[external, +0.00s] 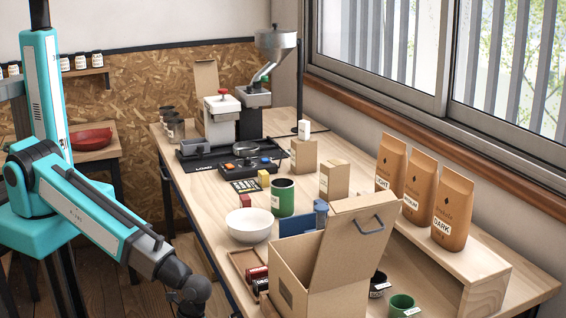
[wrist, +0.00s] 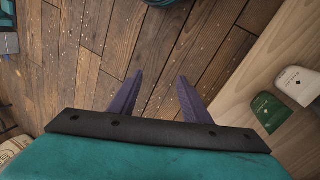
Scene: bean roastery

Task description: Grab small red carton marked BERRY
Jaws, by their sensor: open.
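A small red block-like carton (external: 245,200) stands on the long wooden table, left of the dark green cup and behind the white bowl. Any marking on it is too small to read. It is not visible in the wrist view. My gripper (wrist: 157,92) has its two purple fingers spread apart with nothing between them, above the plank floor. In the external view my arm's wrist is at the bottom, left of the table, with the fingers not clearly visible. The carton is farther back and to the right, well apart from the gripper.
A white bowl (external: 250,224), a green cup (external: 282,197) and a small yellow block (external: 263,178) are near the carton. An open cardboard box (external: 300,272) with a raised flap stands in front. Brown bags (external: 452,207) line a raised shelf at right.

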